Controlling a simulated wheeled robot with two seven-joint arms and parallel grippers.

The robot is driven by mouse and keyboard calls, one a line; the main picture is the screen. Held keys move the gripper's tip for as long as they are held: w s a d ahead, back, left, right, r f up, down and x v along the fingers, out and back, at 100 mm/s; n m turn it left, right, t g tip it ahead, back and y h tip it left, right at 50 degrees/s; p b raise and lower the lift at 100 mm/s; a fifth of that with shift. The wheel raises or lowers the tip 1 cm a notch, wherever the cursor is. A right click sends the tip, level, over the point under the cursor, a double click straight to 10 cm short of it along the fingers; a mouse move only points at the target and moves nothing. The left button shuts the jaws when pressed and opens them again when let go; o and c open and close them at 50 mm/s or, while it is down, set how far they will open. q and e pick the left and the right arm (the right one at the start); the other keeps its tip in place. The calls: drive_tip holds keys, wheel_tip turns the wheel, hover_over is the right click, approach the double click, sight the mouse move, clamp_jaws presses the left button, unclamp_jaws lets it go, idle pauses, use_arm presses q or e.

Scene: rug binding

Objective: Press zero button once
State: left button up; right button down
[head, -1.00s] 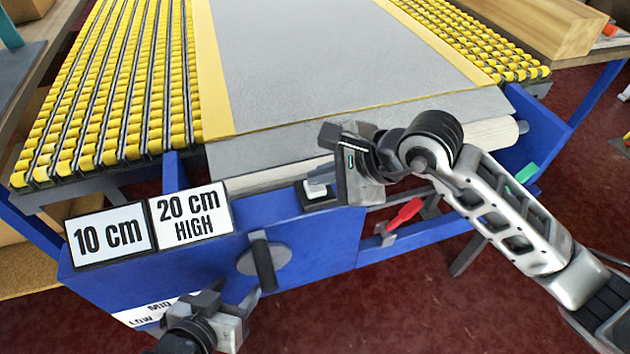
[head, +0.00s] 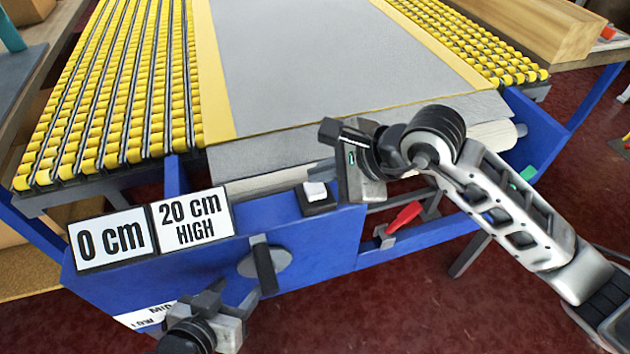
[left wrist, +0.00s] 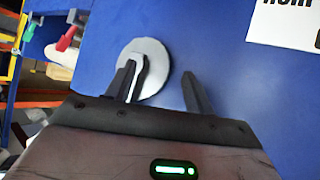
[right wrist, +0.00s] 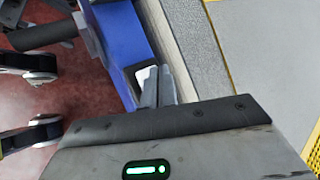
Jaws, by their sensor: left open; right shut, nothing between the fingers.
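The white zero button (head: 315,191) sits in a dark square housing on top of the blue machine front. In the right wrist view the button (right wrist: 147,77) shows just beside the fingertips. My right gripper (head: 332,134) is shut and empty, above and to the right of the button, apart from it in the head view. A display sign (head: 107,239) on the machine's left reads "0 cm". A second sign (head: 193,217) reads "20 cm HIGH". My left gripper (head: 232,296) is open and empty in front of the machine, near the grey round dial with a dark handle (head: 265,264).
A grey mat with yellow edging (head: 300,60) lies on the bed between yellow roller tracks (head: 120,90). A red lever (head: 405,214) and a green part (head: 528,173) are at the machine's right. A wooden beam (head: 530,25) lies at the back right.

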sight(322, 190)
drive_tip(key=shift+r, duration=0.1)
drive_tip(key=shift+r+p, duration=1.45)
drive_tip(key=shift+r, duration=1.05)
drive_tip(key=shift+f, duration=0.1)
